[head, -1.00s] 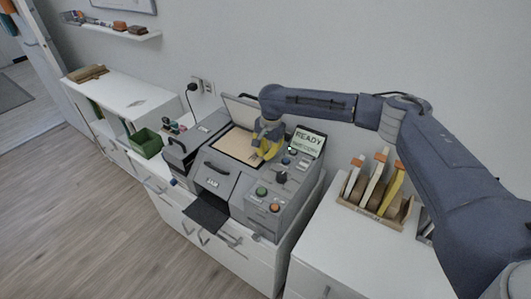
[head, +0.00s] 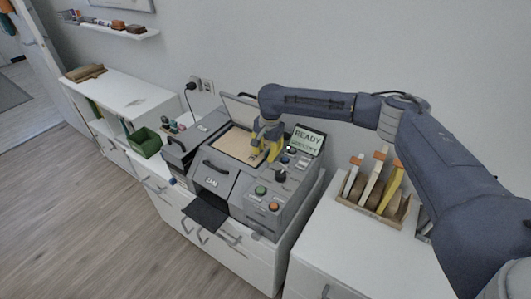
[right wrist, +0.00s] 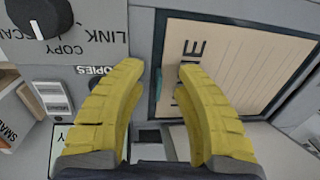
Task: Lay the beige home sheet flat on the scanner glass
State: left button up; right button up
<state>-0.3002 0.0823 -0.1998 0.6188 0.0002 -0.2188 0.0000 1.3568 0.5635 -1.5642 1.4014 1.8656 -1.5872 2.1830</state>
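The beige home sheet (head: 236,143) lies on the scanner glass, inside the dark frame under the raised lid (head: 241,108). In the right wrist view the sheet (right wrist: 245,65) shows ruled lines and part of a dark printed word, partly covered by a finger. It looks flat there; whether every edge lies down is hidden. My right gripper (head: 265,152) is at the right edge of the scanner bed. My left gripper is not in view.
The machine's control panel with a black knob (head: 280,175) and a READY screen (head: 307,140) stands right of the glass. A wooden rack (head: 372,208) is on the right cabinet. A green bin (head: 146,142) stands at left.

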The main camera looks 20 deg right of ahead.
notch_tip(320, 180, up, 12)
jog(key=s, duration=0.1)
jog(key=shift+d, duration=0.4)
dwell(0.3)
